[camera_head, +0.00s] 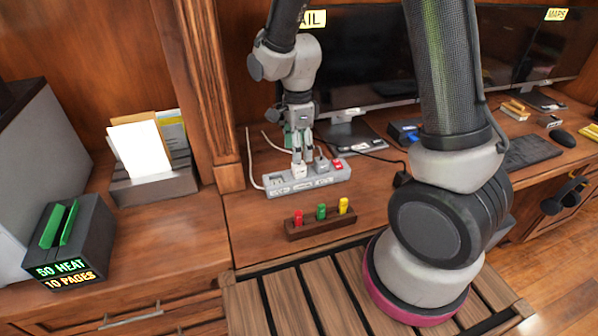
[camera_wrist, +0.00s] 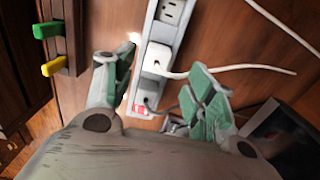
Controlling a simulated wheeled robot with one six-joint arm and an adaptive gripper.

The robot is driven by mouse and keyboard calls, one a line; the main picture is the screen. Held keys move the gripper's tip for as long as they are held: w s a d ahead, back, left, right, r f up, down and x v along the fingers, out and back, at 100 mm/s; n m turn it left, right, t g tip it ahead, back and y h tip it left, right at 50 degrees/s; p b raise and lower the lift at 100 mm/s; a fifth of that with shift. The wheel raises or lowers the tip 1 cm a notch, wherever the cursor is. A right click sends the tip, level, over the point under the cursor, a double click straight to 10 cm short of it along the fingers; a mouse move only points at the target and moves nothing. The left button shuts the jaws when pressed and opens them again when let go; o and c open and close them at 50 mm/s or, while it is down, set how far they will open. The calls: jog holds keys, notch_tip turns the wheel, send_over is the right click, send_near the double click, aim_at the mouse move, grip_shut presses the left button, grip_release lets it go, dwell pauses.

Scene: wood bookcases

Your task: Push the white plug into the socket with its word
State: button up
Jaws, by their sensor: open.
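The white plug (camera_head: 299,171) stands at the middle of the grey-white power strip (camera_head: 283,187). In the wrist view the white plug (camera_wrist: 157,59) has its white cord running off to the right. I cannot tell how deep it sits in the strip. My gripper (camera_head: 302,155) points down over it. In the wrist view my gripper (camera_wrist: 164,62) is open, with its green-padded fingers on either side of the plug and gaps showing. A darker grey plug (camera_head: 321,164) sits beside it, near the red switch (camera_head: 337,164). Words on the strip are too small to read.
A wooden block (camera_head: 321,226) with red, green and yellow pegs lies in front of the strip. A monitor (camera_head: 365,60) stands behind. A wooden pillar (camera_head: 222,110) and a letter holder (camera_head: 152,186) are at left. Bare desk lies around the block.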

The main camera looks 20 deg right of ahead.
aim_at(299, 166)
notch_tip(299, 166, down, 6)
jog(key=shift+s+d+f, duration=0.1)
jog(key=shift+s+f, duration=0.05)
jog(key=shift+f, duration=0.1)
jog(key=c, duration=1.1)
